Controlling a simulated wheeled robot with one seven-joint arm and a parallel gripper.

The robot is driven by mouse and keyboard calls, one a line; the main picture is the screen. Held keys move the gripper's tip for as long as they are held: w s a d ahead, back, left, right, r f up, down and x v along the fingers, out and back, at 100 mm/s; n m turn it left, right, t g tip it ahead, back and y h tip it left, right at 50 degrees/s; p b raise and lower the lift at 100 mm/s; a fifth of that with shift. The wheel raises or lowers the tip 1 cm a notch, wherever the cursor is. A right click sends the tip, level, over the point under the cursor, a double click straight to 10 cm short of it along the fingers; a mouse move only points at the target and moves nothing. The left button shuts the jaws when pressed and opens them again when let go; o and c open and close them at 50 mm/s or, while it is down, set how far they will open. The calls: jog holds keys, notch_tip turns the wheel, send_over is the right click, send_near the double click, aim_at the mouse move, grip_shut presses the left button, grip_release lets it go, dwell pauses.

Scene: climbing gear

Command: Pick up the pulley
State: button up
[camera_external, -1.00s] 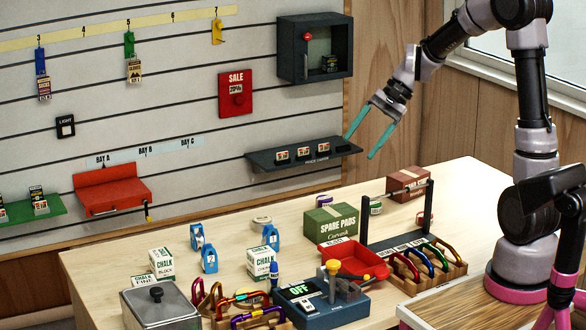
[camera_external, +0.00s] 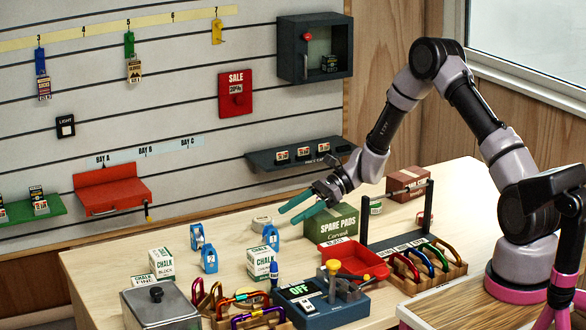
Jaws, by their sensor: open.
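Three small blue pieces with pale labels look like pulleys; I cannot tell for certain. One (camera_external: 197,237) stands at the left, one (camera_external: 209,259) is just in front of it, and one (camera_external: 271,237) stands farther right. My gripper (camera_external: 289,216), with teal fingers, is open and empty. It points left above the table, with its fingertips near the right-hand blue piece and up and right of it in the picture. It touches none of them as far as I can see.
A green spare pads box (camera_external: 331,225) stands under my wrist. A red tray (camera_external: 352,262) and a carabiner rack (camera_external: 428,273) are to the right.

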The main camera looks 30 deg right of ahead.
aim_at(272, 226)
jog(key=x, duration=0.7)
jog(key=shift+s+a+f, duration=0.15)
jog(key=shift+s+a, duration=0.1)
grip_shut()
